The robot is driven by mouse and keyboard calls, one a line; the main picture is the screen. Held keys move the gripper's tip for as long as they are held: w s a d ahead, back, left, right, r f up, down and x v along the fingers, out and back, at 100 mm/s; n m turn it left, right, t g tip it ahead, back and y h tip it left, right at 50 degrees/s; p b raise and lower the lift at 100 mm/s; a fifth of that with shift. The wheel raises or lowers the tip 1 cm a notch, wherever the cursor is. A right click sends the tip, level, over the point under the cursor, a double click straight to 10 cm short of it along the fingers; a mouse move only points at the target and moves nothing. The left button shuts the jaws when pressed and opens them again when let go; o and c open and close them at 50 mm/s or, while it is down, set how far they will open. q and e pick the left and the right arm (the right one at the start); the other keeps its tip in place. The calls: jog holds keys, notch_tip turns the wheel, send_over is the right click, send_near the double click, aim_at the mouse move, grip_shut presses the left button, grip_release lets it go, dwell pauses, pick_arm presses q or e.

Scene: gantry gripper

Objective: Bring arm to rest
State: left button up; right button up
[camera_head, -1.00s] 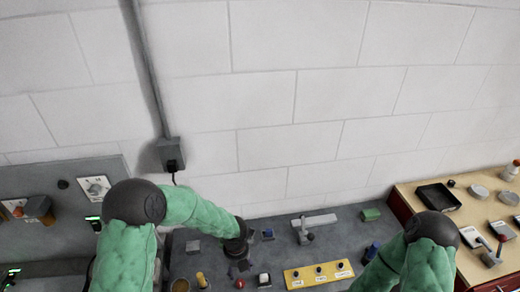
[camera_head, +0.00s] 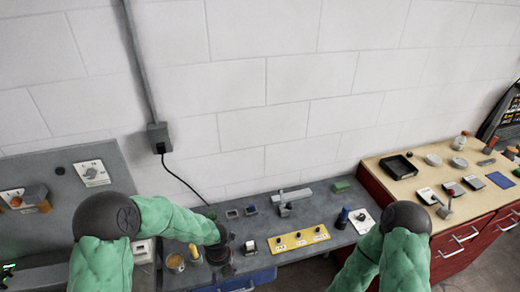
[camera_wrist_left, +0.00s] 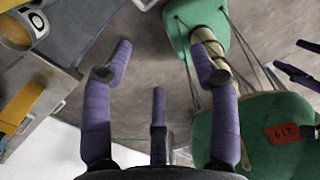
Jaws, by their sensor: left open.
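My left arm comes in from the left in a green sleeve. It reaches over the left part of the grey bench (camera_head: 340,212), and my left gripper (camera_head: 219,253) is a dark shape there, partly hidden. In the left wrist view my left gripper (camera_wrist_left: 160,50) shows its purple fingers spread apart, with nothing between them. My right arm shows at the lower right with its dark elbow in the head view. Its gripper is outside that view. Purple fingers at the right edge of the left wrist view look like my right gripper (camera_wrist_left: 298,64), cut off by the frame.
A yellow panel (camera_head: 300,250) with black knobs lies on the bench. A red cabinet (camera_head: 430,246) with a black tray (camera_head: 398,166) stands right. A white block wall closes the back.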

pick_arm(q)
jog(key=s+d+f+m+h+b, duration=0.1)
jog(key=s+f+m+b, duration=0.4)
jog(key=f+m, duration=0.6)
jog(key=s+d+f+m+h+b, duration=0.1)
jog(key=s+f+m+b, duration=0.4)
jog(key=f+m+b, duration=0.4)
jog(key=s+d+f+m+h+b, duration=0.1)
jog(key=s+f+m+b, duration=0.5)
jog(key=f+m, duration=0.7)
jog(key=shift+f+m+h+b, duration=0.2)
jog(key=shift+m+h+b, duration=0.3)
jog(key=shift+m+b, duration=0.15)
